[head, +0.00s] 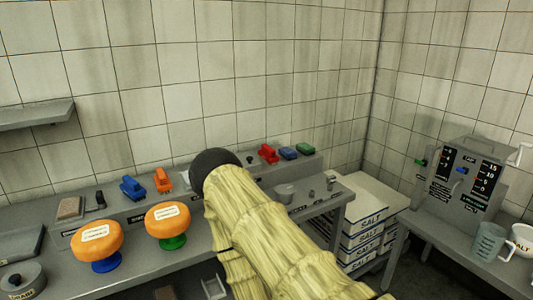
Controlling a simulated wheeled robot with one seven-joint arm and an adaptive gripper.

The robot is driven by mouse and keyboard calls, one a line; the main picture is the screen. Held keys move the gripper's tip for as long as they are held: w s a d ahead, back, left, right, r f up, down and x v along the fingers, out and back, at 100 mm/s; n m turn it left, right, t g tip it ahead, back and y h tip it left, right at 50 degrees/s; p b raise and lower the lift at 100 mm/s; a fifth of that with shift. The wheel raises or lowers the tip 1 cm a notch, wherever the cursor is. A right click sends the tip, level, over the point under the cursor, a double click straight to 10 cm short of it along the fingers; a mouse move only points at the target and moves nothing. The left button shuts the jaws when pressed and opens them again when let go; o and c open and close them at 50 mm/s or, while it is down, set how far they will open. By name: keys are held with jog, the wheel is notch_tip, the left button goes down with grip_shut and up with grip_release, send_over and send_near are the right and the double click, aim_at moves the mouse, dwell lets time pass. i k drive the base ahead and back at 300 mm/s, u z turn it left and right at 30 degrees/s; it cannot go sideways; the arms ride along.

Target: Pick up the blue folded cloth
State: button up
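A small flat blue piece (287,153) lies on the raised back ledge, between a red piece (268,153) and a green piece (305,149). It looks like the folded cloth, but it is too small to be sure. Another blue object (132,188), taller and lumpy, stands farther left on the ledge beside an orange one (163,180). My arm, in a pale yellow sleeve with a dark rounded joint, rises across the middle of the head view and hides part of the bench. I cannot make out my gripper; nothing shows in its hold.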

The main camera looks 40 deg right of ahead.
aim_at(286, 152)
jog(key=u, duration=0.1)
jog(key=i, duration=0.8)
jog(key=z, duration=0.95)
jog(key=i, duration=0.7)
jog(key=z, duration=0.8)
